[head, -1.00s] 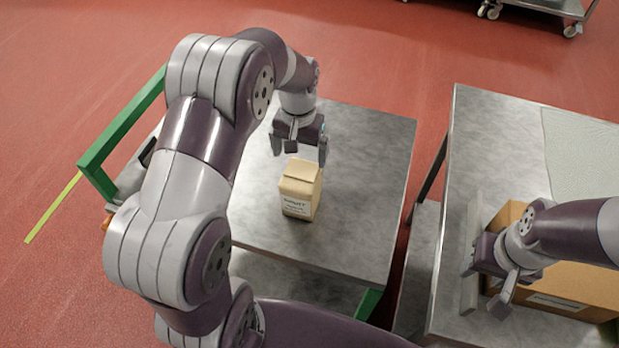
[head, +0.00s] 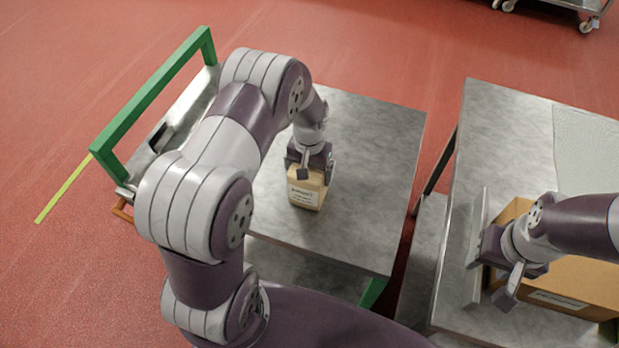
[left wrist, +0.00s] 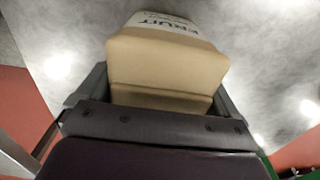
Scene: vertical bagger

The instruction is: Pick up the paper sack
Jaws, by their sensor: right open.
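The paper sack (head: 307,192) is tan with dark print on a white label. It stands upright on the left steel table (head: 375,150). My left gripper (head: 311,168) is over its top, with a finger on each side. In the left wrist view the sack (left wrist: 168,65) lies between the two fingers (left wrist: 160,95), close to both. I cannot tell whether they press on it. My right gripper (head: 492,285) is open beside the cardboard box (head: 570,280) on the right table.
The right steel table (head: 500,130) stands across a narrow gap from the left one. A green frame (head: 150,100) rises at the left table's far left edge. A wheeled cart (head: 570,5) is at the top right. The left table is clear around the sack.

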